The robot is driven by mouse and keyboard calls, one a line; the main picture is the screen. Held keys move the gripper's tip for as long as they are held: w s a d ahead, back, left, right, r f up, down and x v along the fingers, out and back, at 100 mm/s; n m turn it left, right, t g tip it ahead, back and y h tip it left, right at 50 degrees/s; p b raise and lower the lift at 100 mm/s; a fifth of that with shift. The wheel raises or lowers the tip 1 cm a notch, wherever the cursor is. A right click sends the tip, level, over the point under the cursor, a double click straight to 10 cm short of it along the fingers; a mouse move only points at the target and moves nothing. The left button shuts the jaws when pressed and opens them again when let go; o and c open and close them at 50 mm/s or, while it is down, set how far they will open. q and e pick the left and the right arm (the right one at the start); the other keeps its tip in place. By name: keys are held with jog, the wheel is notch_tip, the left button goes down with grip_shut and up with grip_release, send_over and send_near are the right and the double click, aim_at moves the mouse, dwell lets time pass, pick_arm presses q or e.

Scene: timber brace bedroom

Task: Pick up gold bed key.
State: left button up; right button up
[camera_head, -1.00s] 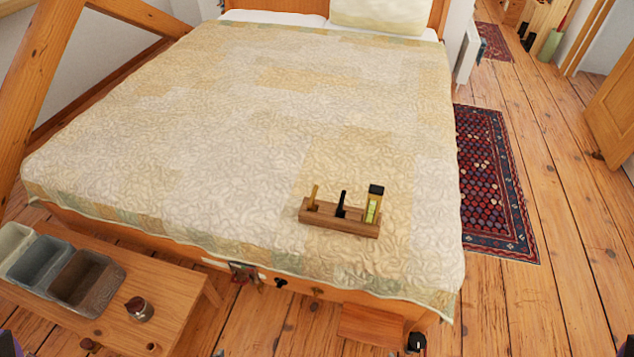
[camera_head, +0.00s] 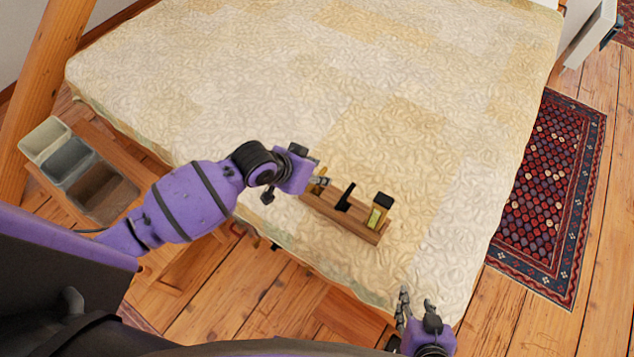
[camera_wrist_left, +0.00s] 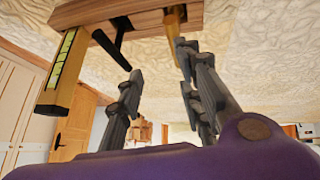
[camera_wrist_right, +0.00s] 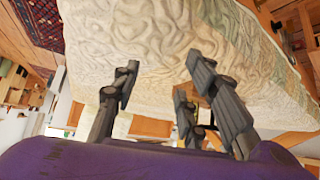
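The gold bed key (camera_head: 318,188) stands at the left end of a wooden rack (camera_head: 357,229) on the bed, partly hidden by my left gripper (camera_head: 322,178). In the left wrist view the gold key (camera_wrist_left: 174,38) sits in the rack (camera_wrist_left: 150,18), close to the right-hand finger. My left gripper (camera_wrist_left: 160,62) is open there, with nothing between its fingers; I cannot tell whether that finger touches the key. My right gripper (camera_head: 416,300) is open and empty by the bed's front edge; it also shows open in the right wrist view (camera_wrist_right: 160,70).
A black key-like tool (camera_head: 345,196) and a yellow level with a black top (camera_head: 379,211) share the rack. The quilt (camera_head: 290,90) around it is clear. A bench with bins (camera_head: 100,190) stands at left. A patterned rug (camera_head: 550,190) lies at right.

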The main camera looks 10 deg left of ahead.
aim_at(317, 187)
pick_arm(q)
jog(key=shift+w+a+g+y, duration=0.3)
jog(key=shift+a+g, duration=0.1)
jog(key=shift+a, duration=0.15)
jog(key=shift+s+a+r+g, duration=0.1)
jog(key=shift+a+g, duration=0.2)
jog(key=shift+a, duration=0.1)
jog(key=shift+n+g, duration=0.3)
jog(key=x, duration=0.4)
jog(key=a+x, duration=0.1)
jog(key=x, duration=0.1)
jog(key=shift+d+f+b, duration=0.1)
jog(key=shift+f+b, duration=0.2)
jog(key=shift+f, duration=0.2)
jog(key=shift+d+f+y, duration=0.1)
jog(key=shift+f+y, duration=0.15)
jog(key=shift+y, duration=0.05)
grip_shut()
